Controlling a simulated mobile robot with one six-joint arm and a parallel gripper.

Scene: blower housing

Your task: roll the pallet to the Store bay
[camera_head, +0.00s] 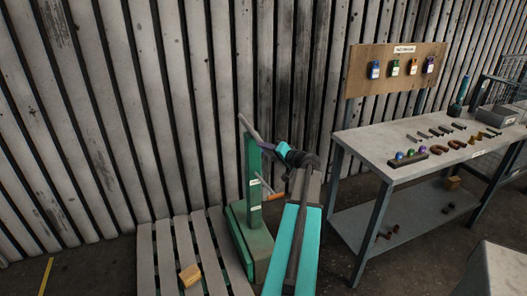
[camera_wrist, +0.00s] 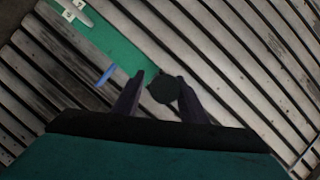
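A pallet (camera_head: 160,262) of grey slats lies on the floor at the lower left of the head view. Beside it stands a green truck (camera_head: 252,240) with an upright green post (camera_head: 252,185) and a grey bar handle (camera_head: 248,128) slanting at its top. My gripper (camera_head: 264,146) is beside the top of the post. In the wrist view my gripper (camera_wrist: 160,76) has its fingers apart, with a dark round end (camera_wrist: 163,91) between or just beyond them, closer to the right finger; contact cannot be told. No Store bay sign can be made out.
A wooden block (camera_head: 189,275) sits on the pallet. A workbench (camera_head: 375,150) with tools stands at the right, below a board (camera_head: 395,68) with coloured tags. A corrugated wall (camera_head: 120,100) closes off the back. A yellow floor line (camera_head: 46,275) shows at the far left.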

